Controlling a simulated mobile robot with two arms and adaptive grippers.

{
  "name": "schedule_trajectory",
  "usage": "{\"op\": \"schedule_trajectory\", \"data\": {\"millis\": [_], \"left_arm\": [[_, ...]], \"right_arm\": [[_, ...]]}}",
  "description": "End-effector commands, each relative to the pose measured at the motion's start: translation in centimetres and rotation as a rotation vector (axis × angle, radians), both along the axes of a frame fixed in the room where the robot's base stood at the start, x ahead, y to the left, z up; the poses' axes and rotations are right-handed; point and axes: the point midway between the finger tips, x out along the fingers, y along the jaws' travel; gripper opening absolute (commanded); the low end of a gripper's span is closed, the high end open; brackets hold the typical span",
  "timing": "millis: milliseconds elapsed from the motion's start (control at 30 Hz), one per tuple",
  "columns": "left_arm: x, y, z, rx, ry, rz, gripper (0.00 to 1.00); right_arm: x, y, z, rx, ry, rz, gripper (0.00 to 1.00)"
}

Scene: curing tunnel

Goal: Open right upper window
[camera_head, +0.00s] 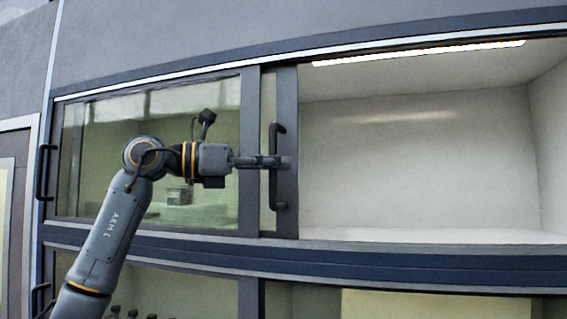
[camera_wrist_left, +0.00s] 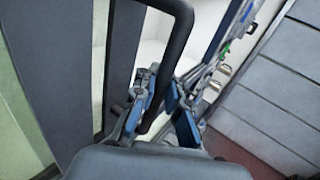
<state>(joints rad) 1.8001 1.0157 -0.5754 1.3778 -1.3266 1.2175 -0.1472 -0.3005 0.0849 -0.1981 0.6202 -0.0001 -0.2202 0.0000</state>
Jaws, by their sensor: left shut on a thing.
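The right upper window (camera_head: 287,100) is slid far to the left, mostly behind the left upper window (camera_head: 247,110). The right side of the upper opening is uncovered and shows a pale interior. A dark vertical bar handle (camera_head: 276,190) is on the sliding window's frame. My left gripper (camera_head: 273,162) is shut around the middle of this handle. In the left wrist view the handle (camera_wrist_left: 178,45) passes between the two blue-padded fingers of the gripper (camera_wrist_left: 160,105). My right gripper is not in view.
Another handle (camera_head: 43,172) is at the left edge of the left upper window. A dark rail (camera_head: 400,265) runs below the upper opening, with lower windows under it. A lit strip (camera_head: 420,53) is on the interior ceiling.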

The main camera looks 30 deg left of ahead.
Motion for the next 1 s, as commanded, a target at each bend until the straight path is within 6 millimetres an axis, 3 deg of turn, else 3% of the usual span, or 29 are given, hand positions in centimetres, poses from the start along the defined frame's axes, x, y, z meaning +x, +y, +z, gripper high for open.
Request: {"op": "schedule_trajectory", "data": {"millis": [167,200,300,667,1000], "left_arm": [[-0.1,-0.1,0.0,0.001,0.001,-0.003,0.0],[-0.1,-0.1,0.0,0.001,0.001,-0.003,0.17],[0.0,-0.1,0.0,0.0,0.0,-0.002,0.35],[-0.3,0.2,0.0,-0.001,-0.001,0.0,0.35],[-5.0,4.2,0.0,-0.001,-0.002,0.003,0.35]], "right_arm": [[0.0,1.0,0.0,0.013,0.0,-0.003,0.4],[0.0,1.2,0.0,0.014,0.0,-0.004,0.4],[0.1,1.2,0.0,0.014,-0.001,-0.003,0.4],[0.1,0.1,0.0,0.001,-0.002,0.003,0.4],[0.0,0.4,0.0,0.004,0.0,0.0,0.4]]}}
